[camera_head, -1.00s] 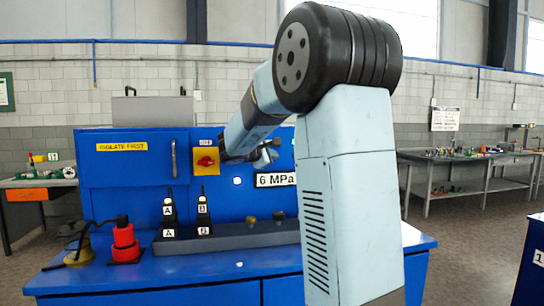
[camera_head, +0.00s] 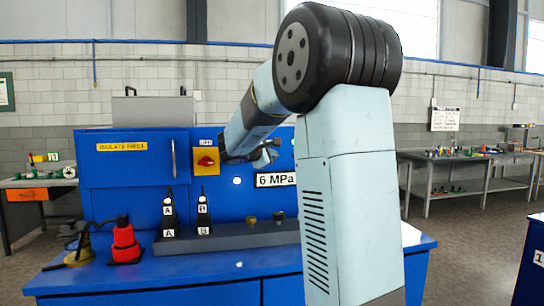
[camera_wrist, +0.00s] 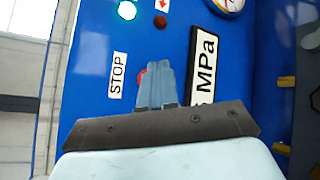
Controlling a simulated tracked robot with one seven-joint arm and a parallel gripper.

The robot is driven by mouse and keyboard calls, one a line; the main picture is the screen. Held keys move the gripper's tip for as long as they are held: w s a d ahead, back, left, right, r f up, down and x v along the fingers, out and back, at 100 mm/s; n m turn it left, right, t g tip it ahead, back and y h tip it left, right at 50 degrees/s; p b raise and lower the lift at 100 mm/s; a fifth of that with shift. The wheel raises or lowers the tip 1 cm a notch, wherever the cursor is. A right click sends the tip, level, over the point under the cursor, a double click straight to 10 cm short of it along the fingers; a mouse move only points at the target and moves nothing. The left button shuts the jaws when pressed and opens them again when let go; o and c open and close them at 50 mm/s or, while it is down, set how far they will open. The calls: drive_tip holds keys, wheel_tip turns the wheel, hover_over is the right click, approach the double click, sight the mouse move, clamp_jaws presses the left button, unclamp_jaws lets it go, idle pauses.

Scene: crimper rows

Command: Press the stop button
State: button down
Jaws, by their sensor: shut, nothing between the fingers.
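The red stop button (camera_wrist: 142,76) shows as a sliver beside my gripper (camera_wrist: 155,68) in the wrist view; the fingers hide most of it. The "STOP" label (camera_wrist: 117,75) is just left of it on the blue panel. My gripper is shut and empty, its tips in front of the button; I cannot tell whether they touch it. In the head view my gripper (camera_head: 272,156) is at the panel, right of the yellow switch plate, and the button is hidden there.
A red rotary switch (camera_head: 206,161) sits on the yellow plate. A "6 MPa" sign (camera_head: 275,180) is below my gripper. A lit white lamp (camera_wrist: 126,10) is above the label. Black lettered pieces (camera_head: 203,215) stand on a grey rail (camera_head: 230,237). A red fixture (camera_head: 124,242) is at left.

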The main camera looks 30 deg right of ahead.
drive_tip(key=shift+w, duration=0.1)
drive_tip(key=shift+w+d, duration=0.1)
drive_tip(key=shift+w, duration=0.2)
drive_tip(key=shift+w+d, duration=0.15)
drive_tip(key=shift+w, duration=0.35)
idle(0.8)
drive_tip(key=shift+s, duration=0.15)
idle(0.3)
drive_tip(key=shift+s+a, duration=0.25)
drive_tip(key=shift+s, duration=0.5)
drive_tip(key=shift+s+a, duration=0.25)
drive_tip(key=shift+s, duration=0.55)
drive_tip(key=shift+s+a, duration=0.2)
drive_tip(key=shift+s, duration=0.65)
drive_tip(key=shift+s+a, duration=0.25)
drive_tip(key=shift+s, duration=0.55)
